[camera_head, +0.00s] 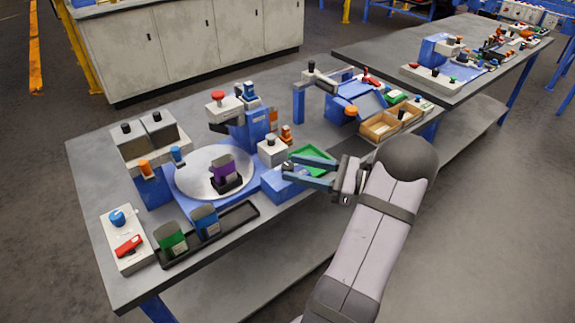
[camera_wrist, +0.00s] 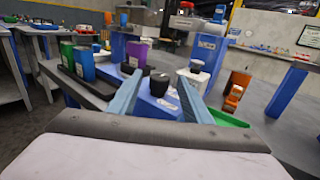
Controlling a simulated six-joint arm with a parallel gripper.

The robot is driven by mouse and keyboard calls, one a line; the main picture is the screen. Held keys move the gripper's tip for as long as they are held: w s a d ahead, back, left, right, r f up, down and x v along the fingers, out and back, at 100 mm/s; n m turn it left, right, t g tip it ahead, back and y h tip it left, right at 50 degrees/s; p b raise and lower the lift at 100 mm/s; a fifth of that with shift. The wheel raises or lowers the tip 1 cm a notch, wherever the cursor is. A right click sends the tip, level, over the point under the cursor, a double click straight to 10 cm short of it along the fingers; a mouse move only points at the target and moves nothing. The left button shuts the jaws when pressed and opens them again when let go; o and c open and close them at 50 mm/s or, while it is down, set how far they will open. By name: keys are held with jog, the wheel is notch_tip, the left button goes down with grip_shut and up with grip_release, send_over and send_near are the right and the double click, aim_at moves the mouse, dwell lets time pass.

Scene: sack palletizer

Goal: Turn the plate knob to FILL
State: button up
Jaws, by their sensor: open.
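In the wrist view a black knob (camera_wrist: 159,84) stands on a blue base (camera_wrist: 150,104) between my two fingers, with no contact that I can make out. In the head view my gripper (camera_head: 287,164) is open over the blue base (camera_head: 281,187), right of the round silver plate (camera_head: 194,184). My fingers hide the knob there. It also shows open in the wrist view (camera_wrist: 160,77). A second black knob (camera_head: 270,141) tops a white box (camera_head: 272,154) just behind. I cannot read a FILL mark or the knob's setting.
A purple sack (camera_head: 225,171) stands in a dark holder on the plate. Green (camera_head: 171,239) and blue (camera_head: 206,222) sacks stand in a black tray (camera_head: 247,209) in front. A green tray (camera_head: 327,160) lies behind my fingers. Wooden bins (camera_head: 379,127) stand to the right.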

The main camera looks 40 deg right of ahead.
aim_at(287, 166)
jog(key=shift+x, duration=1.6)
jog(key=c, duration=1.1)
jog(key=shift+o, duration=0.2)
